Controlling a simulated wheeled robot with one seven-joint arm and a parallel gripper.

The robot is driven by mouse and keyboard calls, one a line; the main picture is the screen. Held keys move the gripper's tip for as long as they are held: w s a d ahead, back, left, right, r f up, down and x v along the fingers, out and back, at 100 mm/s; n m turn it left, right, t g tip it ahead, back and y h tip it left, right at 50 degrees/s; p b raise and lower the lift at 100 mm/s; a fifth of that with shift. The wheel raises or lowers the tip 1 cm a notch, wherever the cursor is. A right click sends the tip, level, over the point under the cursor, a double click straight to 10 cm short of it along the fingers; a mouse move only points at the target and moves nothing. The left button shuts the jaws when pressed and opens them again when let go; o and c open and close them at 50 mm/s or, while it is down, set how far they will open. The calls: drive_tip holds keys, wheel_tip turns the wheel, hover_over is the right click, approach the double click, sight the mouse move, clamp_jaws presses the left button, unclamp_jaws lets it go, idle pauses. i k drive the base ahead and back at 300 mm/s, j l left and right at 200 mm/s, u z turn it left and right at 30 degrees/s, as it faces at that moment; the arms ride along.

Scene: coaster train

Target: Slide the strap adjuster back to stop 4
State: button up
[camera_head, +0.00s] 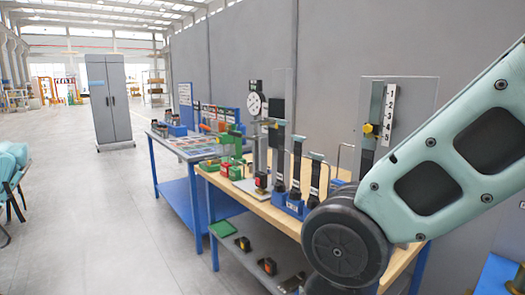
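A strap adjuster with a yellow knob (368,129) sits on a dark vertical strap (367,160) at the right of the workbench. The strap hangs in front of an upright grey panel (414,97). A white numbered stop scale (388,115) stands just right of the strap. The adjuster is beside the lower part of the scale; the digits are too small to tell its exact stop. My arm crosses the right side and hides the strap's lower end and part of the bench. My gripper is out of view, so its state is hidden.
The wooden-topped workbench (258,208) holds a dial gauge (254,104), blue blocks with upright black straps (296,203), and red and green parts. A blue bench (178,187) adjoins at left. Open floor (90,220) lies further left; a grey wall stands behind.

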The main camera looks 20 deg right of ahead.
sight(369, 127)
drive_tip(key=z, duration=0.7)
